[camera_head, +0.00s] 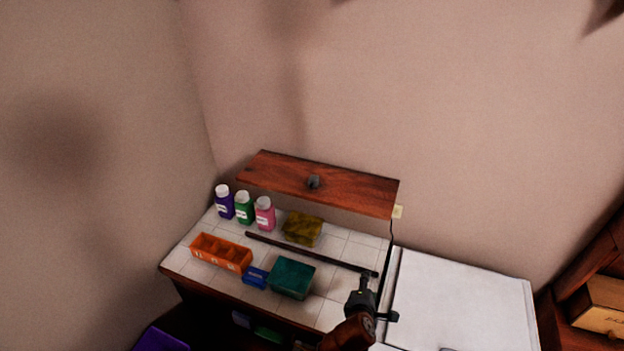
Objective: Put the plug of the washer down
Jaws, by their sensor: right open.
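A white washer (462,295) stands at the lower right, its top showing. A pale wall outlet (397,212) sits above the gap between the washer and the tiled counter. A thin black cord (391,232) runs down from near the outlet behind the washer. A small dark grey piece (314,182) is on the wooden shelf; I cannot tell whether it is the plug. My right gripper (362,290) is open, over the counter's right end beside the washer, apart from the outlet and the shelf. My left gripper is not in view.
The tiled counter (343,245) holds three bottles (244,208), an orange divided tray (220,252), a teal box (291,278), a small blue box (255,277), a yellowish block (302,228) and a long dark rod (312,254). The washer's top is mostly clear.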

